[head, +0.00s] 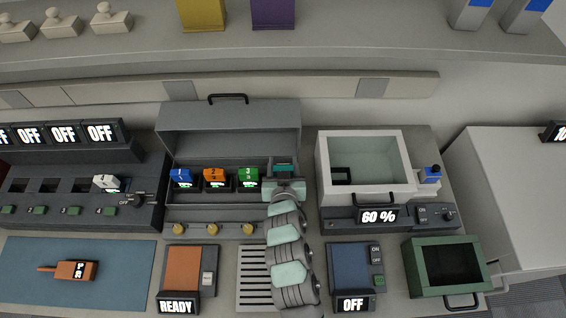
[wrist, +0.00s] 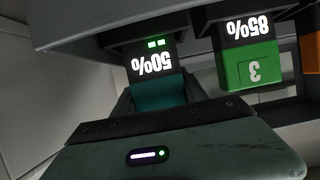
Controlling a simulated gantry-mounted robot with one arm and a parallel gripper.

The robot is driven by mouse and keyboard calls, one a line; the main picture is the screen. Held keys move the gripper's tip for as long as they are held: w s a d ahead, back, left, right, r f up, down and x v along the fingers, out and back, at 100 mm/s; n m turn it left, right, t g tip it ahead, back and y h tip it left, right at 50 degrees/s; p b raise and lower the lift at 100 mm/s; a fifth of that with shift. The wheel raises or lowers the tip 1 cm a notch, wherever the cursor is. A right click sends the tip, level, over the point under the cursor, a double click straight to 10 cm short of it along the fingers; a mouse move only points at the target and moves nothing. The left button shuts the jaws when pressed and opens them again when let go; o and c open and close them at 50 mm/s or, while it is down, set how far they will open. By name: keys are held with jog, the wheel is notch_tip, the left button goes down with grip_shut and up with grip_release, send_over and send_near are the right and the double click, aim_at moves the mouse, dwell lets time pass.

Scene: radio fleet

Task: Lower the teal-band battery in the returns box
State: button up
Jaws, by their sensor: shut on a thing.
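The teal-band battery (head: 284,168) is at the right end of the grey rack, to the right of the green battery. In the wrist view its teal part (wrist: 158,92) shows below a lit 50% display, and the rest is hidden by my gripper. My gripper (head: 285,183) is shut on it at the rack. I cannot tell whether the battery is seated in its slot. A dark green open box (head: 412,270), likely the returns box, stands at the front right; no label on it is readable and it looks empty.
Blue (head: 181,178), orange (head: 214,178) and green (head: 247,178) batteries stand in the rack under its raised lid (head: 230,116). A white-walled basin (head: 322,165) with a 60% display lies between rack and green box. A blue-topped unit (head: 345,265) reads OFF.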

jog(key=shift+f, duration=0.4)
jog(key=o, duration=1.6)
jog(key=p+v, duration=0.1)
jog(key=v, duration=0.9)
jog(key=shift+s+p, duration=0.3)
jog(key=shift+s, duration=0.1)
jog(key=shift+r, duration=0.15)
